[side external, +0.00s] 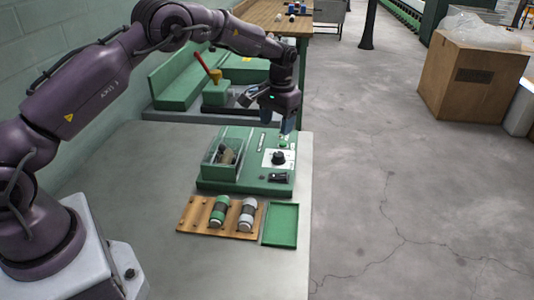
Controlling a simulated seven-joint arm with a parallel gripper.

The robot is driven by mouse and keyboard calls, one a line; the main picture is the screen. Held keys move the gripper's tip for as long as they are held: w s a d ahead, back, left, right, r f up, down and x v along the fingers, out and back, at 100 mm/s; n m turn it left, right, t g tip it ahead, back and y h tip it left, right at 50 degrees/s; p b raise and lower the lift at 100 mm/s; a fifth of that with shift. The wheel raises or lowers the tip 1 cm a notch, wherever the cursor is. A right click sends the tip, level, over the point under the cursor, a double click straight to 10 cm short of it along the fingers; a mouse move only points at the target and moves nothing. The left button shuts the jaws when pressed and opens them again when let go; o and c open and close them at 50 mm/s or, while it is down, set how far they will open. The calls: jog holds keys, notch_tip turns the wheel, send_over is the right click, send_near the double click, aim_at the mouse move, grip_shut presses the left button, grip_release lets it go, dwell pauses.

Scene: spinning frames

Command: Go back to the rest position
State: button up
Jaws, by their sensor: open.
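My gripper (280,124) points down above the right rear part of a green control box (240,184). It is open with nothing visible between its fingers. The box has a white dial plate with a black knob (278,158), a dark switch (278,178) and a clear-sided bin (222,158) with something brownish inside. The gap between the fingertips and the box is hard to judge from this one view.
A wooden pegboard (187,215) holds a green bobbin (219,211) and a white-grey bobbin (247,214). An empty green tray (280,225) lies beside it. Green machinery with a red lever (206,67) stands behind. The table (190,275) is clear in front.

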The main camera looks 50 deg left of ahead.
jog(key=s+d+r+t, duration=0.2)
jog(key=s+r, duration=0.5)
jog(key=s, duration=0.4)
jog(key=s+d+r+m+t, duration=0.1)
jog(key=s+d+r+t, duration=0.1)
jog(key=s+r, duration=0.5)
jog(key=s+d+r+m+t, duration=0.1)
jog(key=s+d+r, duration=0.3)
jog(key=s, duration=1.1)
notch_tip(320, 180, up, 3)
jog(key=shift+s+d+f+t, duration=0.1)
jog(key=shift+s+d+t, duration=0.25)
jog(key=shift+t, duration=0.15)
